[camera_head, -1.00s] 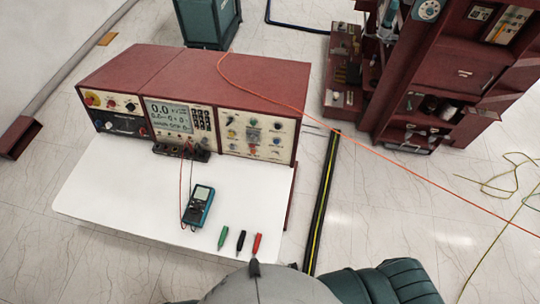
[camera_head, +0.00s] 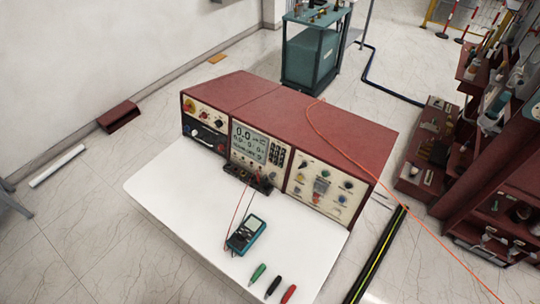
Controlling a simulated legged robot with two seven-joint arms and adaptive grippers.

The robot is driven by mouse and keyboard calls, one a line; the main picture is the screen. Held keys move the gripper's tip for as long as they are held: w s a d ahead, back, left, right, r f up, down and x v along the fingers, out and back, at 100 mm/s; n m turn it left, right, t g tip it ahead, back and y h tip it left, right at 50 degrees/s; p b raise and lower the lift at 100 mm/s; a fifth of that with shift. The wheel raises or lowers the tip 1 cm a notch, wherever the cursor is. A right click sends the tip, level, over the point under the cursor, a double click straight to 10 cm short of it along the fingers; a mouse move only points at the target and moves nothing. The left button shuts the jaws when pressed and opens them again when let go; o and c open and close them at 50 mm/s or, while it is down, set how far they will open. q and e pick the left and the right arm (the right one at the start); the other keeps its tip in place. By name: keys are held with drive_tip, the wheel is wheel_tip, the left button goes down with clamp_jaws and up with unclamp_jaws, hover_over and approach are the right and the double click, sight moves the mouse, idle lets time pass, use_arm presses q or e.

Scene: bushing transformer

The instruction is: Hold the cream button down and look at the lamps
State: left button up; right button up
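A dark red test console (camera_head: 285,120) stands on a white bench (camera_head: 180,215) in the head view. Its right cream panel (camera_head: 320,188) carries several small knobs, buttons and lamps. They are too small for me to tell which is the cream button or whether any lamp is lit. The middle panel holds a display (camera_head: 248,142) reading about 0.0. The left panel (camera_head: 205,117) has a yellow-and-red knob and other controls. Neither of my grippers shows in this view, and nothing touches the panels.
A teal multimeter (camera_head: 246,234) with leads lies on the bench. Green (camera_head: 258,273), black (camera_head: 273,285) and red (camera_head: 288,293) clips lie at its front edge. An orange cable (camera_head: 345,148) crosses the console top. A teal transformer (camera_head: 312,50) stands behind; a dark red rack (camera_head: 500,165) is right.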

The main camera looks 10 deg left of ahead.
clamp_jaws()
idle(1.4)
